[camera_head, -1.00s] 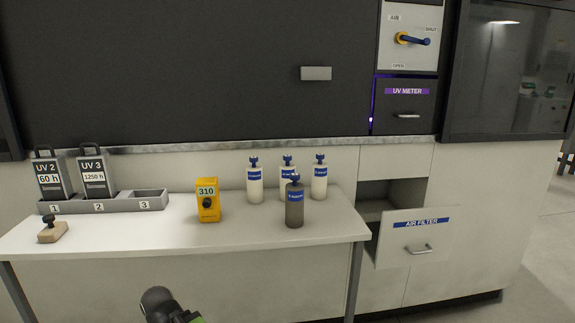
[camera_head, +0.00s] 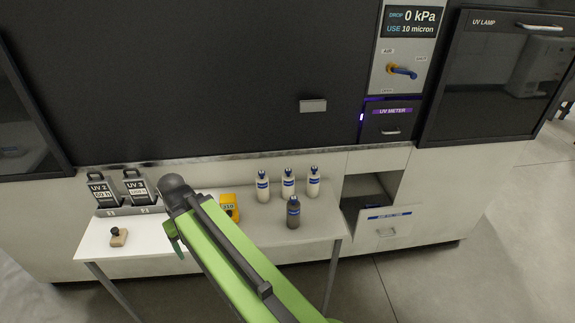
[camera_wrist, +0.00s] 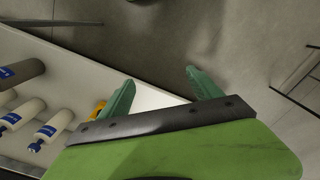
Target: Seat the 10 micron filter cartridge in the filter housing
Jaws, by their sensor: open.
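Three white cartridges with blue caps and blue labels stand in a row on the table: left (camera_head: 262,188), middle (camera_head: 288,185) and right (camera_head: 313,183). A dark grey cartridge (camera_head: 293,212) stands in front of them. The labels are too small to read, so I cannot tell which is 10 micron. The air filter drawer (camera_head: 388,232) is pulled open at right; its inside is mostly hidden. My gripper (camera_wrist: 160,80) is open and empty, its fingers apart near the table edge. In the wrist view, the dark cartridge (camera_wrist: 20,74) and white ones (camera_wrist: 52,127) lie left of it.
A display (camera_head: 412,22) reads drop 0 kPa, use 10 micron. Below it is a blue-handled air valve (camera_head: 402,71). The table (camera_head: 262,250) also holds a yellow 310 meter (camera_head: 229,207), a stamp (camera_head: 118,237) and a UV lamp rack (camera_head: 112,212). Floor is free at right.

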